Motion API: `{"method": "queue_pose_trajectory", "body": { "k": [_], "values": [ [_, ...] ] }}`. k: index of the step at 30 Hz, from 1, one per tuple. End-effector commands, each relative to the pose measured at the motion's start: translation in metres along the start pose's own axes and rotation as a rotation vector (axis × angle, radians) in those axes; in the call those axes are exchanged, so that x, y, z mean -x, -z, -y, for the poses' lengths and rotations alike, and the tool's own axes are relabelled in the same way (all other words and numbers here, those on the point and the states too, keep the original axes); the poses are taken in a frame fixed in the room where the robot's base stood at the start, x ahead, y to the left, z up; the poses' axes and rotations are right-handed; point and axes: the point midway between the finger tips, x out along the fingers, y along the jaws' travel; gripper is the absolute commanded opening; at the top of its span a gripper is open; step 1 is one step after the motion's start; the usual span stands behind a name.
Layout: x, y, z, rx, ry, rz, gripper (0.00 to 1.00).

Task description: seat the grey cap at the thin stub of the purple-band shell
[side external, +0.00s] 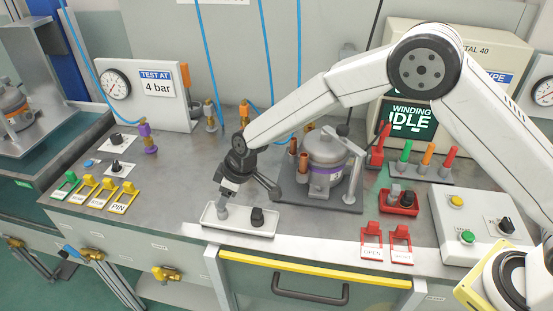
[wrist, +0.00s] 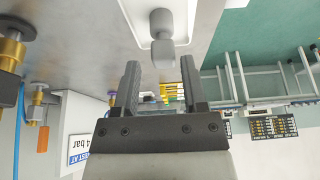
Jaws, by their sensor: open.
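The grey cap (side external: 222,212) stands in the left part of a white tray (side external: 240,228) at the front of the bench. It also shows in the wrist view (wrist: 161,25), ahead of the fingertips. My gripper (side external: 227,190) is just above the grey cap, fingers pointing down. In the wrist view my gripper (wrist: 160,68) is open, with the cap's near end lined up between the fingertips; I cannot tell whether they touch it. The purple-band shell (side external: 326,160) stands upright on a grey plate, with copper stubs (side external: 293,146) at its left; which is thin is unclear.
A black cap (side external: 257,217) stands in the same tray, right of the grey one. A red tray (side external: 398,206) with small parts lies right of the shell. Red clips (side external: 371,236) and a control box (side external: 470,228) sit further right. A gauge panel (side external: 145,92) stands at the back left.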

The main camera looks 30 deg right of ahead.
Motion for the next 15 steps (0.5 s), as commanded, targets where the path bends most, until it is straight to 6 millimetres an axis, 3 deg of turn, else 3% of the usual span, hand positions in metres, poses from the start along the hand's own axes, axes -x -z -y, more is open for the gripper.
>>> {"method": "queue_pose_trajectory", "body": {
  "k": [15],
  "values": [
    [-0.015,0.0,0.001,0.0,0.001,0.001,0.55]
  ]
}}
